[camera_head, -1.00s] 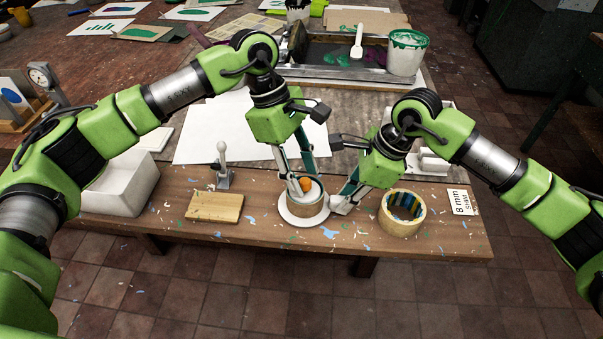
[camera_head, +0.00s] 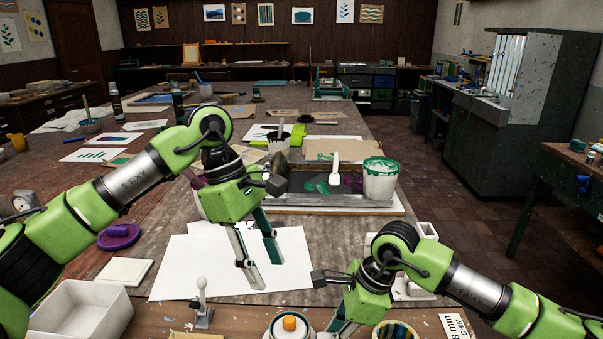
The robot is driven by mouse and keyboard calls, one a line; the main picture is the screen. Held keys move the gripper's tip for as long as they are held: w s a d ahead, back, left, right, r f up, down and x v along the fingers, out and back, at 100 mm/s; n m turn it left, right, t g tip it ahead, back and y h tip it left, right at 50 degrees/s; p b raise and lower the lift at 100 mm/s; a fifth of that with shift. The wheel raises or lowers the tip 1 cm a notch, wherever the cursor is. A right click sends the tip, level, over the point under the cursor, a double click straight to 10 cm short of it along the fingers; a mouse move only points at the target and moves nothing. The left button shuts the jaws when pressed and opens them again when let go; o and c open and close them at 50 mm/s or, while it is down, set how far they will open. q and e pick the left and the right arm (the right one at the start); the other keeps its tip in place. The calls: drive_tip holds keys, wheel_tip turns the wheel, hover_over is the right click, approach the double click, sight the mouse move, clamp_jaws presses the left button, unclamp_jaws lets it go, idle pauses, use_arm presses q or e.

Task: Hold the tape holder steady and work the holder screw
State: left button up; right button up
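A round holder (camera_head: 275,327) with an orange knob (camera_head: 289,323) on top, which looks like the tape holder and its screw, stands at the bottom edge of the head view; its lower part is cut off. My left gripper (camera_head: 264,274) is raised above the white sheet, behind and left of the knob. Its fingers are apart with nothing between them. My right gripper (camera_head: 336,330) is low, just right of the holder. Its fingertips are cut off by the frame, so I cannot tell whether it grips the holder.
A round tub (camera_head: 396,331) with blue stripes inside and an 8 mm card (camera_head: 457,326) lie to the right. A small grey upright tool (camera_head: 202,306) and a white bin (camera_head: 82,314) are to the left. A screen frame (camera_head: 312,200) and paint bucket (camera_head: 380,182) stand behind.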

drive_tip(key=o, duration=0.5)
drive_tip(key=shift+w+f, duration=0.1)
drive_tip(key=v, duration=1.2)
drive_tip(key=shift+f, duration=0.1)
